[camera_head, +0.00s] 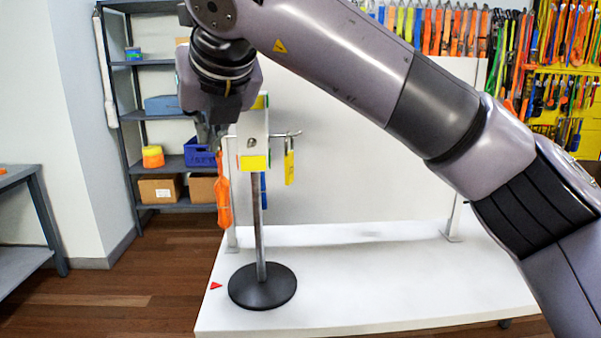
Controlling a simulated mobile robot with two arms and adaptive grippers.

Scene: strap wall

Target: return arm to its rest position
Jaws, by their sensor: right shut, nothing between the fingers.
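My right arm comes in from the right and arches across the upper part of the head view. Its gripper (210,135) points down at the left of the stand's head and is shut, with nothing seen in it. The stand has a round black base (262,287), a thin grey pole and a white head (252,135) with yellow patches. An orange strap (222,200) hangs just below the gripper, on the stand's left side. A yellow strap (289,166) hangs from the right peg. My arm hides part of the stand's top. My left gripper is not in view.
The stand is on a white table (380,285), mostly clear to its right, with a white panel behind. A blue strap (263,190) shows behind the pole. Grey shelves (150,118) with boxes stand back left. Many coloured straps (450,30) hang on the wall at back right.

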